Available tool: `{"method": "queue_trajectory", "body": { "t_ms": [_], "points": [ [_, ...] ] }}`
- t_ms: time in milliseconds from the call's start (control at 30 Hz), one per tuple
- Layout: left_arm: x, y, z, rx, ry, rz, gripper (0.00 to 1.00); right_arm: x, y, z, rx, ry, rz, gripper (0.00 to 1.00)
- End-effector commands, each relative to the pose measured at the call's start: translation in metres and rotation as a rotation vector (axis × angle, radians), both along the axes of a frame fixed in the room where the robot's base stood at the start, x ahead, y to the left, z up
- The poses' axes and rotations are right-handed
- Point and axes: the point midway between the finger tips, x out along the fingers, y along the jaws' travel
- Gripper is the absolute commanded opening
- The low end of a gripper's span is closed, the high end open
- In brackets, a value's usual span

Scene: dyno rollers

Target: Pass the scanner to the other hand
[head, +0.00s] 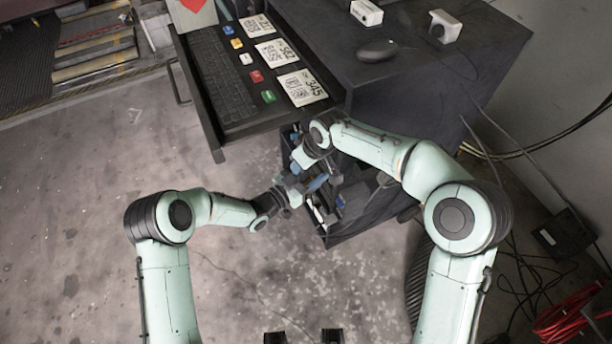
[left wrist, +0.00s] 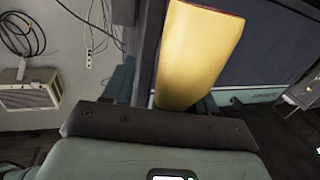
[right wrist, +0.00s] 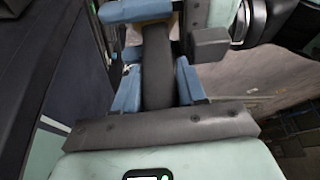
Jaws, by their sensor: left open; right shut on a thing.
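The scanner shows as a broad yellow part (left wrist: 200,50) in the left wrist view and as a dark handle (right wrist: 158,70) in the right wrist view. My right gripper (right wrist: 155,92) is shut on the dark handle, with a blue finger on each side. My left gripper (head: 306,185) is open, its blue fingers on either side of the yellow part. In the right wrist view, a blue finger of the left gripper crosses the top by the yellow part. Both grippers meet in front of the dark cabinet in the head view. The scanner is too small and covered to make out there.
The dark cabinet (head: 430,75) stands close behind the grippers. Its open drawer (head: 215,100) holds a keyboard, cards with codes and coloured tags. A mouse (head: 377,51) and white devices lie on top. Cables run at the right. The floor (head: 90,150) at the left is clear.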

Motion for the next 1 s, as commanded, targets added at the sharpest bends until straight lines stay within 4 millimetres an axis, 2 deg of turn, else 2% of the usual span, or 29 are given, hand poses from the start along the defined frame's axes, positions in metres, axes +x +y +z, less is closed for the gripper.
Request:
{"method": "queue_trajectory", "body": {
  "t_ms": [167,200,367,400,433,467,533,1000],
  "points": [
    [0.0001,-0.0002,0.0000,-0.001,0.001,0.000,0.57,0.0003,0.0002,0.0009,0.001,-0.002,0.000,0.00],
    [0.0001,-0.0002,0.0000,0.000,0.000,0.000,0.54,0.0003,0.0002,0.0009,0.001,-0.002,0.000,0.00],
    [-0.0005,-0.0009,0.0004,-0.001,-0.001,-0.002,0.02,0.0008,0.0005,0.0011,0.002,-0.004,0.001,0.00],
    [-0.0010,-0.0014,0.0005,-0.001,-0.001,-0.003,0.00,0.0011,0.0004,0.0013,0.002,-0.005,0.000,0.00],
    [-0.0012,-0.0017,0.0006,-0.002,0.000,-0.004,0.00,0.0012,0.0005,0.0015,0.002,-0.006,0.000,0.00],
    [-0.0013,-0.0023,0.0017,-0.003,-0.002,-0.006,0.00,0.0014,0.0005,0.0016,0.003,-0.007,0.000,0.47],
    [-0.0012,-0.0022,0.0018,-0.004,-0.003,-0.005,0.00,0.0014,0.0004,0.0015,0.002,-0.006,0.000,0.70],
    [0.0016,0.0010,0.0009,-0.001,-0.001,0.004,0.00,-0.0029,0.0031,-0.0004,0.002,0.007,0.007,0.70]
  ]
}}
